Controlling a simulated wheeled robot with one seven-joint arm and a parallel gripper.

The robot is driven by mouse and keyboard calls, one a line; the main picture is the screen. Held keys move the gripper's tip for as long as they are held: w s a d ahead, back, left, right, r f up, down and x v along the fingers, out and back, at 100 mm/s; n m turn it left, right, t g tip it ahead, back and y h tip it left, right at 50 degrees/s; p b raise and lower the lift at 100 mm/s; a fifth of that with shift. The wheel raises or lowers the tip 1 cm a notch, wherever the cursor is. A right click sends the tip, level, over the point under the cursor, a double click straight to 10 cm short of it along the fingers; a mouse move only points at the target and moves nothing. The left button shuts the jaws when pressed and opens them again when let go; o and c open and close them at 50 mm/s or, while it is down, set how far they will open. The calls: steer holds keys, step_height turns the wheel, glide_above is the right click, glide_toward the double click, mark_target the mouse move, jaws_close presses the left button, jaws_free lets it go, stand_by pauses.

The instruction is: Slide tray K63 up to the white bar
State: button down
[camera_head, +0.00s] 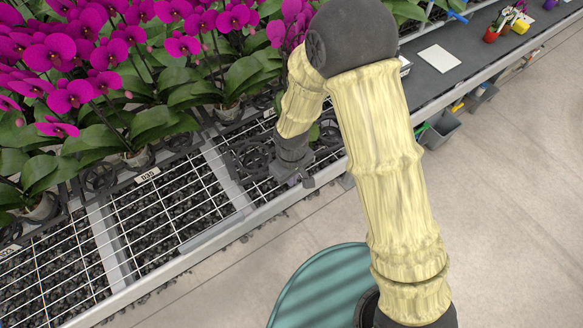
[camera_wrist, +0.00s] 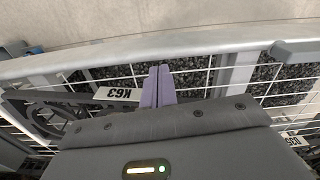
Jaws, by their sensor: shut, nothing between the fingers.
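The label K63 (camera_wrist: 117,94) shows upside down in the wrist view, on the edge of a dark tray with round openings (camera_wrist: 45,112). My gripper (camera_wrist: 159,70) is shut and empty, its two purple fingers side by side just right of the label. I cannot tell whether they touch the tray. In the head view my gripper (camera_head: 306,182) is low over the bench's front edge, beside a dark tray (camera_head: 250,157); no K63 label is readable there. Pale flat bars (camera_head: 224,168) cross the mesh; I cannot tell which is the white bar.
Magenta orchids (camera_head: 75,95) fill the back of the wire-mesh bench (camera_head: 150,215). A pale rail (camera_head: 195,255) runs along its front. Another tray label (camera_head: 147,176) shows at left. A grey bin (camera_head: 440,130) sits under the bench at right. The floor (camera_head: 505,220) is clear.

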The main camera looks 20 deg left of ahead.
steer(key=shift+f, duration=0.85)
steer(key=shift+w+a+r+p, duration=0.1)
steer(key=shift+w+a+p, duration=0.1)
steer(key=shift+w+a, duration=0.25)
steer(key=shift+w+a+p, duration=0.2)
steer(key=shift+w+a, duration=0.05)
steer(key=shift+a, duration=0.35)
steer(key=shift+w+a, duration=0.45)
steer(key=shift+a, duration=0.2)
